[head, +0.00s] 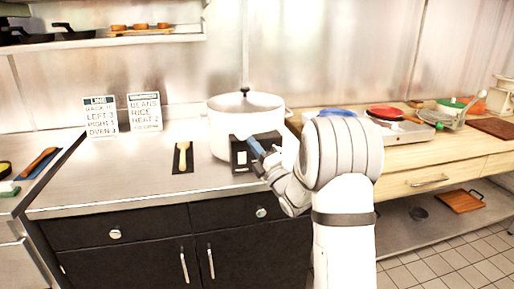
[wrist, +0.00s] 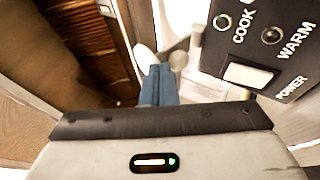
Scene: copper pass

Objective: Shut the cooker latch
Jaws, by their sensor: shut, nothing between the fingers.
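The cooker (head: 222,128) is a large white pot-shaped body with a lid and a dark knob on top, on the steel counter. Its black control panel (head: 240,157) faces front. In the wrist view the panel (wrist: 228,48) shows COOK, WARM and POWER labels and a white switch (wrist: 247,75). My gripper (head: 253,143) is shut and empty, in front of the panel. Its blue fingers (wrist: 160,80) lie together just beside the panel's edge in the wrist view. Pale rounded parts show near the fingertips. I cannot make out the latch or tell whether anything touches it.
A spoon (head: 183,156) lies on a dark mat left of the cooker. Two signs (head: 144,112) stand behind it. A wooden counter (head: 418,158) at right holds a red pan (head: 384,112) and other items.

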